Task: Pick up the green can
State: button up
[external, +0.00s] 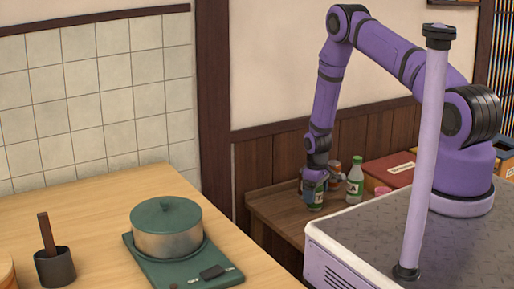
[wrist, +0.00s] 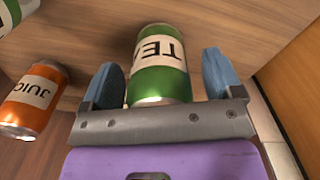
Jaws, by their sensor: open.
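The green can (wrist: 158,74) has a white label reading "TEA". In the wrist view it stands between the two blue fingers of my gripper (wrist: 162,82). The fingers are open, with a visible gap on the right side of the can and a smaller one on the left. In the external view my gripper (external: 315,178) points down over the green can (external: 316,200) on the low wooden shelf. The can's upper part is hidden there by the gripper.
An orange juice can (wrist: 33,98) is left of my gripper in the wrist view. A red box (external: 390,169) is farther right. A wooden wall (wrist: 290,90) is close on the wrist view's right.

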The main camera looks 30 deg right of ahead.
jog(key=shift+c, duration=0.3)
jog(key=c, duration=1)
jog(key=shift+r, duration=0.15)
